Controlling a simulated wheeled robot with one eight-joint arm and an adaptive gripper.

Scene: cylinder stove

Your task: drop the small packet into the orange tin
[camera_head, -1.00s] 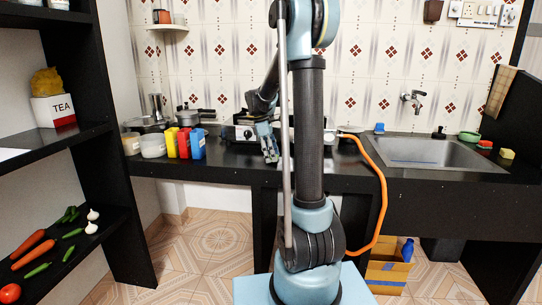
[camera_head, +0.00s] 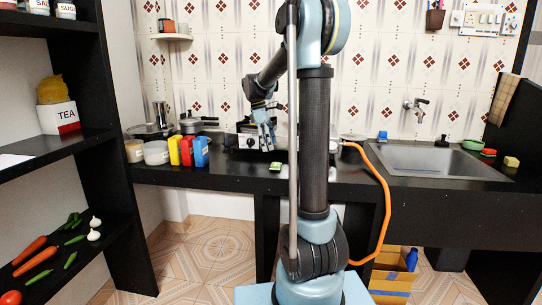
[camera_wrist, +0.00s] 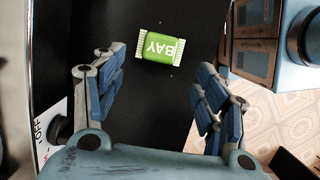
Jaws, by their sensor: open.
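The small packet (camera_wrist: 160,47) is green with white ends and reads BAY. It lies flat on the black counter and also shows in the head view (camera_head: 275,167), near the front edge. My gripper (camera_wrist: 160,62) is open and empty, its blue-padded fingers on either side of the view with the packet beyond and between them. In the head view my gripper (camera_head: 266,138) hangs above and slightly behind the packet, not touching it. An orange container (camera_head: 166,26), which looks like the orange tin, stands on the small corner wall shelf; its inside is hidden.
The stove (camera_head: 246,140) stands behind the packet, close to my gripper. Red (camera_head: 186,151) and blue (camera_head: 201,152) boxes, a yellow one and jars stand to the left. An orange hose (camera_head: 384,200) hangs at right near the sink (camera_head: 430,158). The counter around the packet is clear.

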